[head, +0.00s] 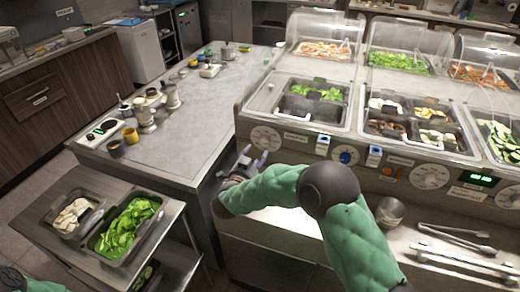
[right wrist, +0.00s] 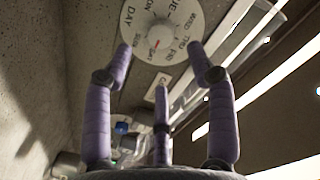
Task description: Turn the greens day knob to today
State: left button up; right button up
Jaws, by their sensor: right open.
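A round white day dial (head: 266,138) is on the counter's front panel, below the well with greens (head: 318,92). In the right wrist view the dial (right wrist: 182,17) shows day letters around its rim. Its pale centre knob (right wrist: 160,34) has a red mark toward the lower side, near letters that look like SAT. My right gripper (head: 256,158) is just below the dial in the head view. Its purple fingers (right wrist: 160,50) are spread and empty, with tips near the dial's lower edge; contact cannot be told. My left gripper is out of view.
A blue knob (head: 345,155) and another white dial (head: 430,175) are farther right on the panel. A green lit display (head: 482,178) is too small to read. A metal cup (head: 390,212) and tongs (head: 455,236) lie on the lower shelf. A greens pan (head: 100,244) is on the left cart.

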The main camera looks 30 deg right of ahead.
jog(key=v, duration=0.5)
dwell(0.5)
